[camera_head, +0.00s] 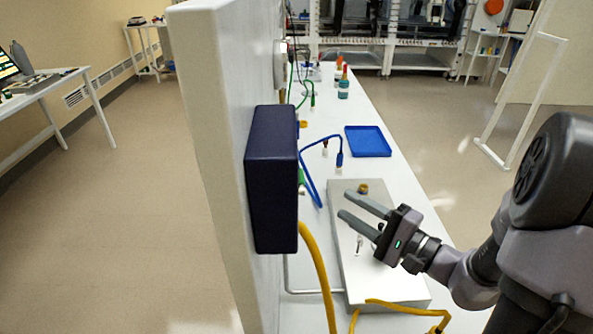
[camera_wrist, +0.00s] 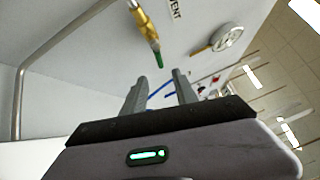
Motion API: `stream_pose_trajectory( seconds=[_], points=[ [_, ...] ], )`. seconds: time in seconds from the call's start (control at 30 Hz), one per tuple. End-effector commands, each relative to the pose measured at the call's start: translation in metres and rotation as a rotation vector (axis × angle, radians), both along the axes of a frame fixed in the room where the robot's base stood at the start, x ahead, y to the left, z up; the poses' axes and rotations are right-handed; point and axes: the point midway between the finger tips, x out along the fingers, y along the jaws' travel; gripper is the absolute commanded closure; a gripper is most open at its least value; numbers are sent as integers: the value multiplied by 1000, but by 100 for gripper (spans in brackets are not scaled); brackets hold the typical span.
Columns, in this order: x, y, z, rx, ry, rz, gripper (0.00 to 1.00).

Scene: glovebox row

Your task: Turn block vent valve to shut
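In the wrist view a brass valve (camera_wrist: 145,22) with a green-tipped handle (camera_wrist: 157,58) sits on a pale panel, beside a label reading VENT (camera_wrist: 175,10). The handle slants down and slightly right in the picture. My gripper (camera_wrist: 160,84) is open and empty, its two grey fingers apart. The green tip shows just beyond the fingertips, between them in the picture, with no contact seen. In the head view my gripper (camera_head: 344,203) points left over the bench, right of a dark blue box (camera_head: 272,180). I cannot clearly make out the vent valve there.
A round gauge (camera_wrist: 229,38) sits right of the valve. A metal pipe (camera_wrist: 20,105) bends along the panel. Below my gripper lies a grey metal plate (camera_head: 400,285). Yellow hose (camera_head: 318,265) and blue hose (camera_head: 313,190) run nearby. A blue tray (camera_head: 368,141) lies farther back.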

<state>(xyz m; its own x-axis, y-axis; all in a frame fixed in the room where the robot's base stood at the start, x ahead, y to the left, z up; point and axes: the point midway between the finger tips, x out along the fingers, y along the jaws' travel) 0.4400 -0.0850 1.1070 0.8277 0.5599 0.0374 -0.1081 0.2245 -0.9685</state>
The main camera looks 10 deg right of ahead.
Motion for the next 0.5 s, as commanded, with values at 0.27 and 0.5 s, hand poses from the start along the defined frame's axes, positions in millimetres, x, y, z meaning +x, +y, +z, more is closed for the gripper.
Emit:
stream_pose_trajectory(
  seconds=[0.27, 0.5],
  points=[
    [59, 43, 1, -3, 1, 10, 65],
    [101, 72, 4, -2, 1, 8, 65]
  ],
)
